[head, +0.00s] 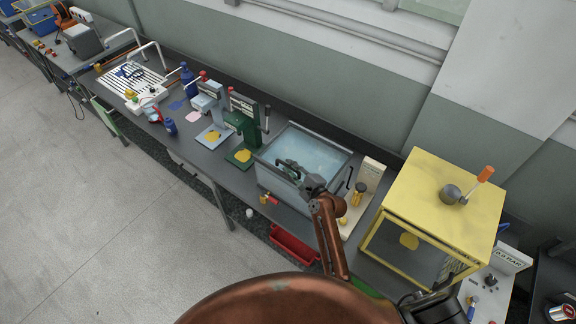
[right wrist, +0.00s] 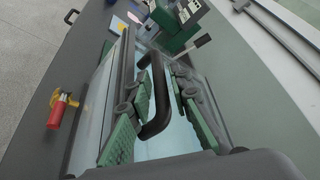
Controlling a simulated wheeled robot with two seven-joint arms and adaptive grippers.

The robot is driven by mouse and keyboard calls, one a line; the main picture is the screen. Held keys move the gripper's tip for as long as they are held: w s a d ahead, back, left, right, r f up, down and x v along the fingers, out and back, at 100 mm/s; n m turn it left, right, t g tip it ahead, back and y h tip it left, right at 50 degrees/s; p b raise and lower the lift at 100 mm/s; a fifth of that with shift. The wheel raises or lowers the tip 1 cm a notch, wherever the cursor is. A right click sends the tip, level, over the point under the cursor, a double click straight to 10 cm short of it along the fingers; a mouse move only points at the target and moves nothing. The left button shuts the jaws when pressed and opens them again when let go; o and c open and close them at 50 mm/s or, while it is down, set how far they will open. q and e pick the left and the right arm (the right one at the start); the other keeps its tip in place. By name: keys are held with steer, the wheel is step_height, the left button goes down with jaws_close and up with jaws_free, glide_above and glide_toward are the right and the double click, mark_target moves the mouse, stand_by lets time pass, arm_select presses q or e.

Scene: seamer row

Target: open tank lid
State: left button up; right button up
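I cannot tell whether that pale blue is a closed clear lid or water. My right gripper (head: 287,166) is over the tank's front part. In the right wrist view its green-padded fingers (right wrist: 160,85) are apart, one on each side of a black bar handle (right wrist: 160,100). The handle lies between them, and I see no firm grip on it. My left gripper is not in view.
A red-handled brass tap (right wrist: 57,108) sticks out from the tank's front. A green press (head: 242,122) stands left of the tank. A yellow-framed box (head: 445,200) stands to the right. A red bin (head: 293,245) is below the bench.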

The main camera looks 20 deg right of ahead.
steer(key=shift+w+a+f, duration=0.1)
steer(key=shift+w+a, duration=0.15)
steer(key=shift+w, duration=0.4)
steer(key=shift+c, duration=0.7)
jaws_close()
